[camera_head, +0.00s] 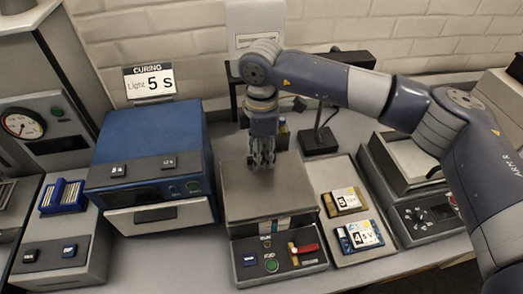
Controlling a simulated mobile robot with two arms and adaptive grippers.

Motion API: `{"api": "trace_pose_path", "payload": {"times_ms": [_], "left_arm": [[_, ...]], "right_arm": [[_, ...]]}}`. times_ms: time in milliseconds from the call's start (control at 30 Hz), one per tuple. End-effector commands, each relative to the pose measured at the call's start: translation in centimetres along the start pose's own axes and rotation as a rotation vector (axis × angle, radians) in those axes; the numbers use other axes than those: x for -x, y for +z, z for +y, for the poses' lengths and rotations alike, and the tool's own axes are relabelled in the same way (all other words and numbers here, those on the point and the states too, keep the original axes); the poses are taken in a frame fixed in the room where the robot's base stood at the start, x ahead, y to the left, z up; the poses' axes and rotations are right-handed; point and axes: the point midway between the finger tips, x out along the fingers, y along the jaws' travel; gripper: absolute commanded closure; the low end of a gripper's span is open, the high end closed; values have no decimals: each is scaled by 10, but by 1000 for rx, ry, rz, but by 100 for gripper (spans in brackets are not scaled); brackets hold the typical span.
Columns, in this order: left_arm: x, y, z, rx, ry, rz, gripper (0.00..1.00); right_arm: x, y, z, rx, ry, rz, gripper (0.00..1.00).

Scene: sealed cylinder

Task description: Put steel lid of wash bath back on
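The steel lid (290,190) is a flat grey metal plate lying over the top of the box-shaped unit in the middle of the bench, which I take to be the wash bath (247,249). The lid looks level and covers the top; I cannot tell whether it is fully seated. My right gripper (262,166) points straight down at the back middle of the lid, with its fingertips at or just above the surface. The fingers look close together. Any knob between them is hidden, so I cannot tell whether they hold it. My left gripper is out of view.
A blue curing unit (150,150) stands close left of the bath. A tray (372,257) with labelled blocks stands close right, then an open-topped device (405,160) under my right arm. A dark stand (320,140) is behind. A blue rack (63,196) sits far left.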

Motion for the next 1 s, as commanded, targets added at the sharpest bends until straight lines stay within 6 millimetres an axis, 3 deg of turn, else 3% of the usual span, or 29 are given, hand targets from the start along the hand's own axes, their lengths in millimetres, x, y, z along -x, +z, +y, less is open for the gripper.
{"api": "trace_pose_path", "payload": {"times_ms": [167, 500, 700, 1000], "left_arm": [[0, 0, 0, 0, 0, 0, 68], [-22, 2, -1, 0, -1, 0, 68], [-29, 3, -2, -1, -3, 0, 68], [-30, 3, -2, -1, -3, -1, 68]], "right_arm": [[9, 0, 1, 0, 4, 0, 68], [79, 0, 1, -1, 5, 0, 68], [111, 0, 1, -1, 2, -1, 68], [123, 0, 0, 1, 0, 0, 68]]}}
